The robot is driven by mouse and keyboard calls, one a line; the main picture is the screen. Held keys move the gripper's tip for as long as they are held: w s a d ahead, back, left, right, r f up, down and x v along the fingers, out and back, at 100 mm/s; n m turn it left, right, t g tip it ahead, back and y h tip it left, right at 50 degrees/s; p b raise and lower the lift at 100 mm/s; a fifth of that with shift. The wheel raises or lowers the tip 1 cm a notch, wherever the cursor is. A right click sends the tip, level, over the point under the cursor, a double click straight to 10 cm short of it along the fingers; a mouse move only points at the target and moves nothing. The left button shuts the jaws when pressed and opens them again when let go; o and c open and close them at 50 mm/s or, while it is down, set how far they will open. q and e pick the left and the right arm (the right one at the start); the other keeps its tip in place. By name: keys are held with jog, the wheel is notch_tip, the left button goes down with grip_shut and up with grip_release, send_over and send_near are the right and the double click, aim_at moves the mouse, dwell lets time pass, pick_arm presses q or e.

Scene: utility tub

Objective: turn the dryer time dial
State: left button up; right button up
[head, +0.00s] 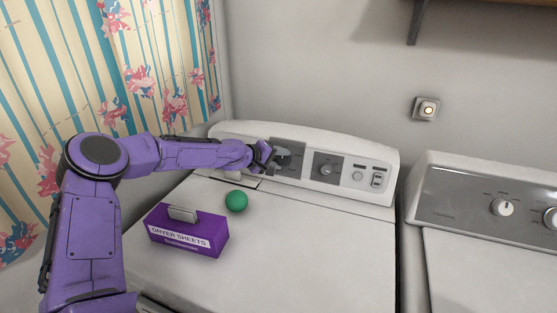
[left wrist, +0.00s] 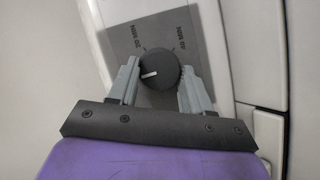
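My left gripper (head: 281,155) reaches to the left dial plate of the dryer's control panel (head: 228,131). In the left wrist view a round dark dial (left wrist: 158,67) with a white pointer mark sits between the two fingers of the left gripper (left wrist: 158,78). The fingers stand on either side of the dial, apart from each other. The right finger is close to its edge; I cannot tell whether either finger touches it. In the head view this dial is hidden behind the gripper. A second dial (head: 327,169) shows to the right on the same panel. My right gripper is not in view.
A purple dryer sheets box (head: 186,234) and a green ball (head: 237,201) rest on the dryer top (head: 320,245), below my left arm. A second machine with dials (head: 502,208) stands at right. A curtain (head: 120,60) hangs at left. The dryer top's right part is clear.

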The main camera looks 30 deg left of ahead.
pick_arm(q)
jog(key=o, duration=0.4)
jog(key=p+v, duration=0.3)
jog(key=v, duration=0.7)
jog(key=shift+s+r, duration=0.15)
jog(key=shift+s, duration=0.05)
jog(key=shift+a, duration=0.1)
